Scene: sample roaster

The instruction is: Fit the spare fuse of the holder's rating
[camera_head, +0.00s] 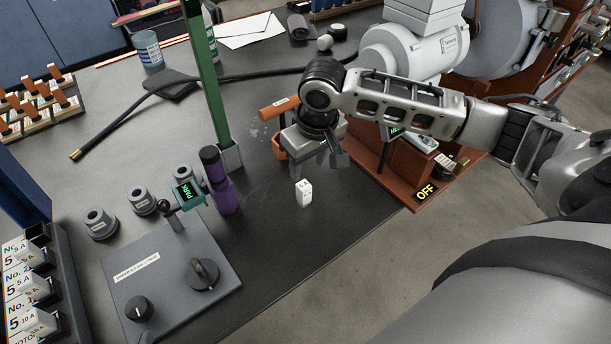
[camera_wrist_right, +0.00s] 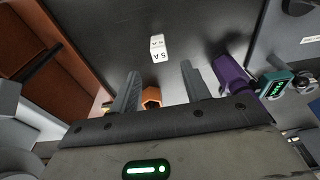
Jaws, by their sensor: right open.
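A small white fuse (camera_head: 304,192) stands on the dark bench top. In the right wrist view the fuse (camera_wrist_right: 158,52) carries a "5 A" mark. My right gripper (camera_head: 335,160) comes in from the right, pointing down above the bench, behind the fuse in the head view. In the right wrist view its two fingers (camera_wrist_right: 160,76) are apart with nothing gripped, and the fuse lies beyond their tips. A rack of white labelled fuse blocks (camera_head: 30,290) at the left edge shows 5 A and 10 A marks. I cannot make out the fuse holder. My left gripper is not in view.
A grey control box (camera_head: 170,275) with knobs is at the front left. An orange-handled scoop (camera_head: 280,108) lies behind. The roaster's brown base (camera_head: 405,185) shows "OFF" at right.

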